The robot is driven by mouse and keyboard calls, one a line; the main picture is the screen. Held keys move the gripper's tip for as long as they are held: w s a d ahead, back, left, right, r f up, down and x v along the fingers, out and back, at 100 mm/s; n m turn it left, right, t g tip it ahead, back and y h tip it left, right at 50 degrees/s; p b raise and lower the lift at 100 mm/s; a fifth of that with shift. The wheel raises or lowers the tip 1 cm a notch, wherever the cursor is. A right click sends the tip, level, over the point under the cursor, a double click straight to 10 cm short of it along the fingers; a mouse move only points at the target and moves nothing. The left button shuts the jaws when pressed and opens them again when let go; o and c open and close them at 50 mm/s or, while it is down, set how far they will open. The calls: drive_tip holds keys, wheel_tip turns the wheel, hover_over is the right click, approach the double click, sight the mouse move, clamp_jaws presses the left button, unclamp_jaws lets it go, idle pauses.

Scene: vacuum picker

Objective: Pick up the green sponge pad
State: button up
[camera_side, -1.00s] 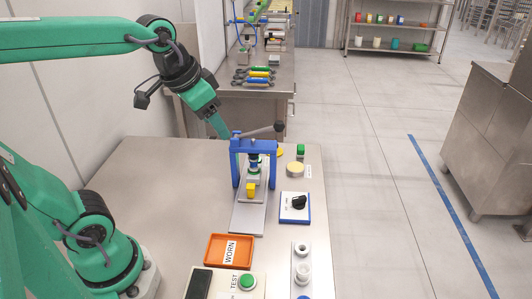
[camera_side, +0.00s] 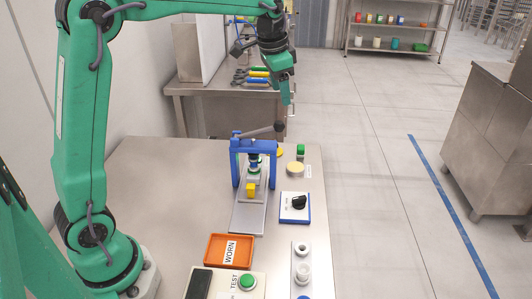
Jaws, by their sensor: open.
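A small green block (camera_side: 300,150), which looks like the green sponge pad, sits at the far right corner of the steel table (camera_side: 165,190). My gripper (camera_side: 287,100) points down above the table's far edge, up and slightly left of the green block in the picture. It is open and apart from the block. The gap between the fingers is too small to make out from here.
A blue frame (camera_side: 254,147) with a dark lever stands left of the block. A round tan pad (camera_side: 295,169), a black knob (camera_side: 299,202), an orange WORN tray (camera_side: 215,250) and a green TEST button (camera_side: 247,281) lie nearer. The table's left half is clear.

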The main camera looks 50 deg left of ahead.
drive_tip(key=w+a+f+m+g, duration=0.1)
drive_tip(key=w+a+f+m, duration=0.15)
drive_tip(key=w+f, duration=0.6)
drive_tip(key=m+g, duration=0.2)
hover_over(301, 147)
drive_tip(key=shift+n, duration=0.25)
wheel_tip(301, 147, down, 11)
drive_tip(key=shift+a+f, duration=0.1)
drive_tip(key=shift+f, duration=0.2)
drive_tip(key=shift+f, duration=0.1)
drive_tip(key=shift+f, duration=1.2)
drive_tip(key=shift+f, duration=0.1)
drive_tip(key=shift+f, duration=2.5)
drive_tip(key=shift+c, duration=0.5)
drive_tip(key=c, duration=0.9)
